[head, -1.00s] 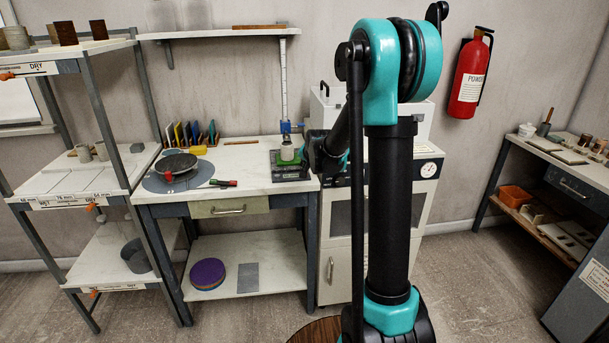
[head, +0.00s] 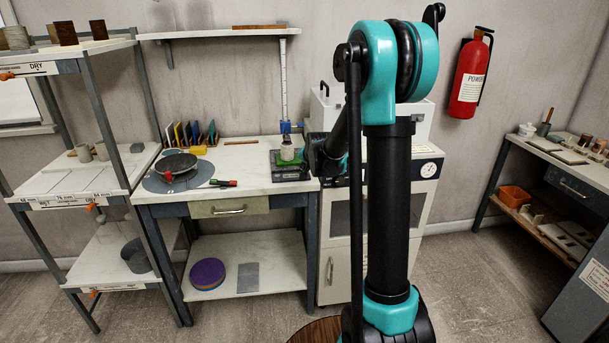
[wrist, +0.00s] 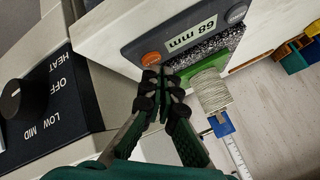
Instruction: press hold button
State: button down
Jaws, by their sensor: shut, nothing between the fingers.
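A dark gauge panel with a lit "68 mm" display (wrist: 192,36) fills the upper middle of the wrist view. An orange button (wrist: 151,58) sits at its left end and a grey button (wrist: 236,13) at its right end. Their small labels are not clearly readable. My gripper (wrist: 164,76) is shut and empty, its tips right by the orange button; I cannot tell whether they touch it. In the head view the gauge (head: 291,172) stands at the right end of the bench, with a pale cylinder (head: 287,152) on it. My arm partly covers that area.
A blue-marked upright scale (head: 284,90) rises behind the gauge. A heater panel with a knob (wrist: 12,90) lies left of my gripper in the wrist view. A white cabinet (head: 340,240) stands right of the bench. The bench (head: 240,165) has bare space left of the gauge.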

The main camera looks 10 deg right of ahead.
jog(key=shift+f, duration=0.35)
dwell(0.9)
jog(key=shift+r, duration=0.75)
jog(key=shift+r, duration=0.15)
jog(key=shift+r, duration=2.4)
jog(key=shift+s, duration=0.1)
jog(key=s+d+f+n+g, duration=0.1)
jog(key=s+f, duration=0.3)
jog(key=s, duration=0.9)
jog(key=s+d+f+n+g, duration=0.1)
jog(key=s+f+n, duration=0.3)
jog(key=s, duration=1)
jog(key=s+d+f+n+g+h, duration=0.1)
jog(key=s+f, duration=0.4)
jog(key=s, duration=0.8)
jog(key=shift+s+d+f+n+g, duration=0.3)
jog(key=shift+d+f+n+g, duration=0.15)
jog(key=shift+n+g, duration=0.5)
